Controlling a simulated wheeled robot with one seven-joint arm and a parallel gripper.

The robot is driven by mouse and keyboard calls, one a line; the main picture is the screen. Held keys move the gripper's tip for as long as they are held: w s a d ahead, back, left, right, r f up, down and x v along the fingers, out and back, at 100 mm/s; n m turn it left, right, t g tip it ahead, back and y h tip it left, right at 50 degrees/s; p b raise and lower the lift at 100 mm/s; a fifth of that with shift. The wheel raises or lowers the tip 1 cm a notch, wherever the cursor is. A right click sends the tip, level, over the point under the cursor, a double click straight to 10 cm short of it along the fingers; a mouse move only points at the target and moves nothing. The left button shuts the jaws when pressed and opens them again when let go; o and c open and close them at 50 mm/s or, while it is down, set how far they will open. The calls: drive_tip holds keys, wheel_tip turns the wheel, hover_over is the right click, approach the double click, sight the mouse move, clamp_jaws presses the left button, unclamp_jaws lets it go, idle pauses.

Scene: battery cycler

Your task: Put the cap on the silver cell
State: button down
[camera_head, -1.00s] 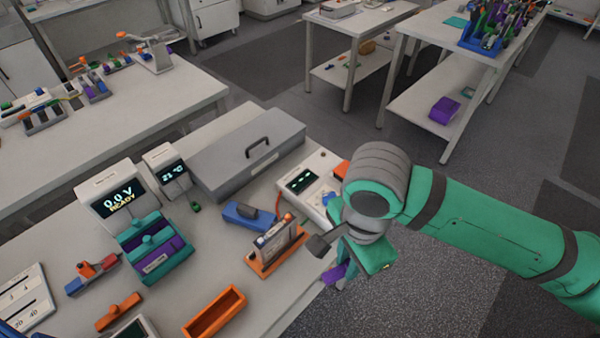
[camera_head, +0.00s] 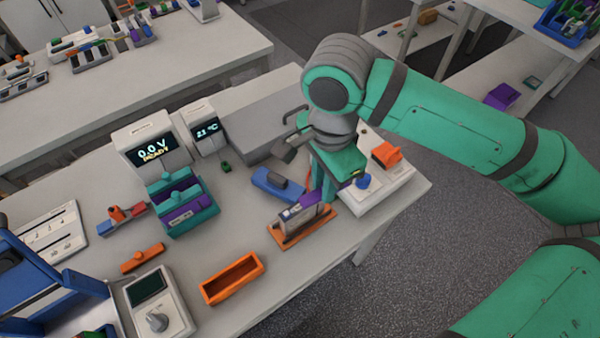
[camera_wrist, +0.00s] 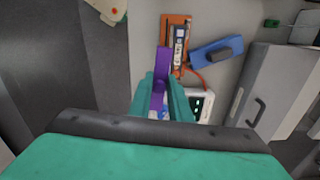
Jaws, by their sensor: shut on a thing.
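My gripper (camera_head: 322,188) is shut on a long purple piece (camera_wrist: 163,68), apparently the cap. The purple piece also shows in the head view (camera_head: 310,199), by the top of the silver cell (camera_head: 304,220). The silver cell stands on edge in an orange holder (camera_head: 282,239) near the table's right side. In the wrist view, the cell's top (camera_wrist: 180,42) lies just right of and beyond the purple piece. My fingers hide part of the purple piece. I cannot tell whether it touches the cell.
A blue block (camera_head: 278,184) lies just behind the holder. A white device with a blue knob (camera_head: 363,181) stands to the right, close to my gripper. An empty orange tray (camera_head: 232,278) is in front left. A grey case (camera_head: 265,125) stands behind.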

drive_tip(key=shift+n, duration=0.6)
drive_tip(key=shift+w+a+f, duration=0.3)
drive_tip(key=shift+a+f, duration=0.15)
drive_tip(key=shift+a, duration=0.3)
drive_tip(key=shift+w+a+f, duration=0.25)
drive_tip(key=shift+a+f, duration=0.2)
drive_tip(key=shift+a, duration=0.3)
drive_tip(key=shift+w+a+f, duration=0.3)
drive_tip(key=shift+a+f, duration=0.15)
drive_tip(key=shift+a, duration=0.3)
drive_tip(key=shift+s+a+f, duration=0.1)
drive_tip(key=shift+s+f, duration=0.05)
drive_tip(key=shift+f, duration=0.15)
drive_tip(key=shift+d+f, duration=0.2)
drive_tip(key=shift+f, duration=0.4)
drive_tip(key=shift+d+f, duration=0.15)
drive_tip(key=shift+f, duration=0.45)
drive_tip(key=shift+a+f, duration=0.15)
drive_tip(key=shift+f, duration=0.15)
drive_tip(key=shift+f, duration=0.55)
drive_tip(key=c, duration=1.1)
unclamp_jaws()
